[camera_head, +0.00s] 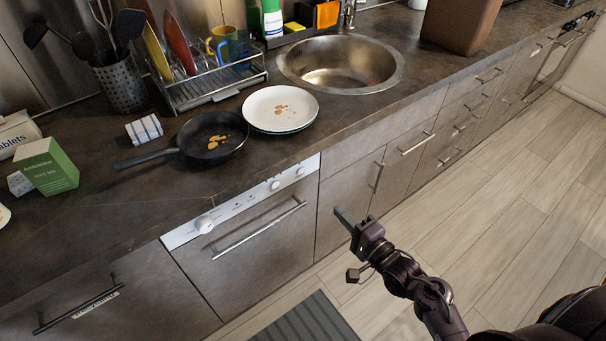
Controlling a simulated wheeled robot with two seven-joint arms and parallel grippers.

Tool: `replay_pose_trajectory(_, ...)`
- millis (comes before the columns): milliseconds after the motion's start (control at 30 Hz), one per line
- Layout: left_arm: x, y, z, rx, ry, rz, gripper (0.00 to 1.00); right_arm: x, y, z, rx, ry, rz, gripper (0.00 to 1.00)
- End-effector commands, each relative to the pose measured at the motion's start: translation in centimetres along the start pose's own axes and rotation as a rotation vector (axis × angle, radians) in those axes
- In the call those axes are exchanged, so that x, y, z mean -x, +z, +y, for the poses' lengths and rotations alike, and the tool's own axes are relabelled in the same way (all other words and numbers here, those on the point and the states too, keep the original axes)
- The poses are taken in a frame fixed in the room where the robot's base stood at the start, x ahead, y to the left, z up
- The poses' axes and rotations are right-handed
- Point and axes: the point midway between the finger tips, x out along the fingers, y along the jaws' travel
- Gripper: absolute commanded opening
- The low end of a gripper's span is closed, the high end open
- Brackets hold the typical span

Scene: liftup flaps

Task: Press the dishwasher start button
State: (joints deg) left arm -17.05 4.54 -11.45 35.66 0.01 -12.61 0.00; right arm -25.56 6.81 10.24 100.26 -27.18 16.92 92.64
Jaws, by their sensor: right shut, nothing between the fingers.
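The dishwasher (255,262) is built in under the counter, with a closed grey door and a long bar handle. The start button cannot be told apart at this size. My right gripper (344,215) is shut and empty, in front of the cabinet to the right of the dishwasher and apart from the panel. My left gripper does not show.
Dirty plates (280,109), a frying pan (213,138) and a dish rack (212,80) stand on the counter above. A round sink (340,64) lies behind right. A dark striped mat (306,320) is on the floor. The floor to the right is clear.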

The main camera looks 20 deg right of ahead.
Motion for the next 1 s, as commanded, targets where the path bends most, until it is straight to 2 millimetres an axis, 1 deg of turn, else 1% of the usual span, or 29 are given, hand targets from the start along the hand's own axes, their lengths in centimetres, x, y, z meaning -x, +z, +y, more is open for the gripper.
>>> replay_pose_trajectory(67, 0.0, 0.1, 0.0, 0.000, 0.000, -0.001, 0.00, 0.0, 0.0, -0.4, -0.007, -0.008, -0.002, 0.00)
replay_pose_trajectory(333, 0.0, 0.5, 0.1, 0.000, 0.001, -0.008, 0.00, -0.1, 0.0, -0.3, -0.008, -0.007, -0.002, 0.00)
replay_pose_trajectory(467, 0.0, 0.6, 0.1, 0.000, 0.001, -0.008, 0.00, -0.8, 0.0, -0.4, -0.007, -0.009, -0.002, 0.00)
replay_pose_trajectory(567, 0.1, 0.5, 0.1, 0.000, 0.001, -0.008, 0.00, -2.2, 0.0, -0.5, -0.007, -0.009, -0.001, 0.00)
replay_pose_trajectory(900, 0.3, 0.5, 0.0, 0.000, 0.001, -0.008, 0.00, -9.4, 0.0, -0.5, -0.007, -0.010, -0.002, 0.00)
replay_pose_trajectory(1000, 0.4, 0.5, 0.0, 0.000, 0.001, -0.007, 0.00, -11.2, 0.0, -0.5, -0.006, -0.007, -0.001, 0.00)
